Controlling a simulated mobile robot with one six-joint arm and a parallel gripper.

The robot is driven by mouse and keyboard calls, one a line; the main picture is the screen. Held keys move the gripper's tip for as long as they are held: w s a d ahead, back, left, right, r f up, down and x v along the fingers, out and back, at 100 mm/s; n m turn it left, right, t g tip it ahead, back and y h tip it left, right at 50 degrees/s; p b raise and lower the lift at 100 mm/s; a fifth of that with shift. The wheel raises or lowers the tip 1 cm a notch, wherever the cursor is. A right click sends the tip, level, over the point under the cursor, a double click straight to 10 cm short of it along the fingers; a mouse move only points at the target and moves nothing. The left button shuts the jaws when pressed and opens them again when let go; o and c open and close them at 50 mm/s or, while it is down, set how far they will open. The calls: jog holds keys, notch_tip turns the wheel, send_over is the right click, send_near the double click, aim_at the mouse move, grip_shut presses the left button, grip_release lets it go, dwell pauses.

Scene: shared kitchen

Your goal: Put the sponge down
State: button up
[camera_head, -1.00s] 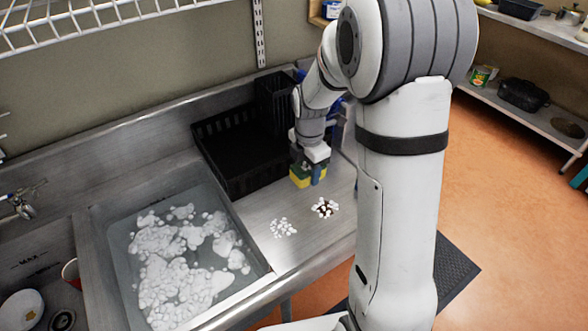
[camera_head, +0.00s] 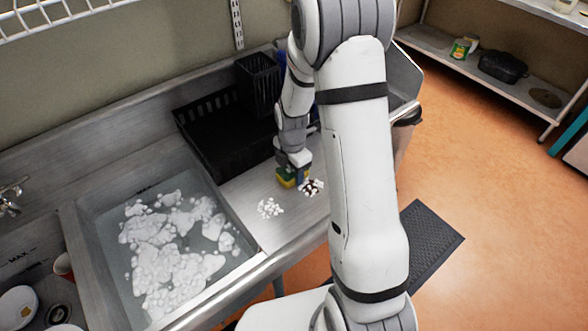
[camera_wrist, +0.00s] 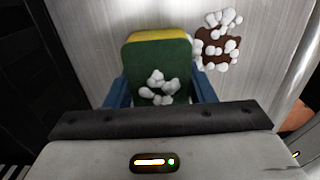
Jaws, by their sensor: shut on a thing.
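The sponge (camera_head: 286,179), yellow with a green scouring side, is between the fingers of my gripper (camera_head: 293,178) over the metal drainboard. In the wrist view the sponge (camera_wrist: 160,62) shows its green face with white foam on it and a yellow edge at the top. The blue fingers of my gripper (camera_wrist: 160,92) press on its two sides. The sponge is low over the drainboard (camera_head: 285,220); I cannot tell whether it touches the metal. A brown stain with foam (camera_head: 311,187) lies just to its right, and also shows in the wrist view (camera_wrist: 217,45).
A black dish rack (camera_head: 215,140) stands behind and left of the gripper. The sink (camera_head: 95,215) holds water and foam (camera_head: 165,250). A foam patch (camera_head: 270,208) lies on the drainboard in front. The drainboard's front part is mostly clear.

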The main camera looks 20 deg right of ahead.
jog(key=o, duration=1.3)
jog(key=shift+c, duration=0.2)
notch_tip(320, 180, up, 12)
jog(key=b, duration=0.1)
jog(key=s+r+m+t, duration=0.1)
jog(key=s+r+m, duration=0.4)
jog(key=s+m, duration=0.5)
jog(key=s+r+m+t, duration=0.2)
jog(key=s+r+m, duration=0.4)
jog(key=s+m, duration=0.4)
jog(key=shift+s+r+m, duration=0.15)
jog(key=shift+s+m, duration=0.15)
jog(key=shift+m, duration=1)
